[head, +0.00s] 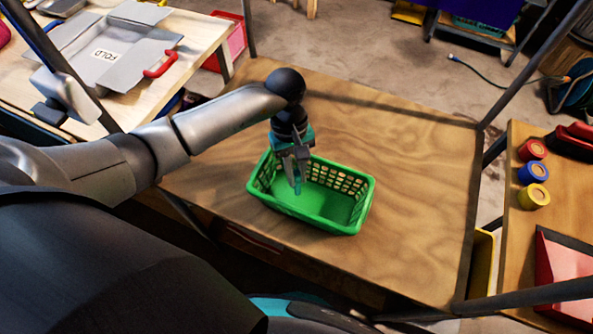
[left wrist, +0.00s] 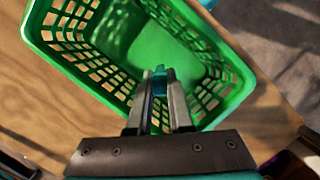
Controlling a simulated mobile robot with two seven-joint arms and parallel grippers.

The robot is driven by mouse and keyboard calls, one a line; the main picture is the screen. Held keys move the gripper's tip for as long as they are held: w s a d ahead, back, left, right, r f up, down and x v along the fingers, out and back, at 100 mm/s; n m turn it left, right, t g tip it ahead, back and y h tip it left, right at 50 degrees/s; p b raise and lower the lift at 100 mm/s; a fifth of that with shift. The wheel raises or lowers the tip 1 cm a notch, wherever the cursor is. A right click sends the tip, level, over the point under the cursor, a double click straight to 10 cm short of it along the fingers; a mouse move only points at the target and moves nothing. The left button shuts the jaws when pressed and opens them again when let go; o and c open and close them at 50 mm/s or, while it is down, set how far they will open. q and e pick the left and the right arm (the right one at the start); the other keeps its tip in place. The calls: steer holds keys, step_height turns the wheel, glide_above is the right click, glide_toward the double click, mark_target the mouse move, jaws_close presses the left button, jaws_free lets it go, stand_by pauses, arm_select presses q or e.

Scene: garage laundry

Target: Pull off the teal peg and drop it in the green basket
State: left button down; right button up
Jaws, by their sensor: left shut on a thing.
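The green basket (head: 338,222) stands on the wooden table and looks empty inside. My left gripper (head: 297,180) is above the left part of the basket, pointing down. It is shut on the teal peg (head: 298,187), whose end shows below the fingertips. In the left wrist view the teal peg (left wrist: 159,80) sits between the two fingers, with the green basket (left wrist: 150,38) below and beyond it. I cannot tell exactly how high the peg is above the basket floor. My right gripper is not in view.
The wooden table (head: 420,190) is bare around the basket. A bench at the right holds red, blue and yellow round items (head: 533,173). A table at the left bears a grey folding board (head: 115,50) marked FOLD. Dark frame posts rise at the table corners.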

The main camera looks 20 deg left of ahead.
arm_select(q)
steer(key=c, duration=0.8)
jaws_free()
steer(key=shift+o, duration=0.2)
steer(key=v, duration=1.5)
steer(key=shift+p, duration=0.35)
steer(key=shift+r, duration=0.1)
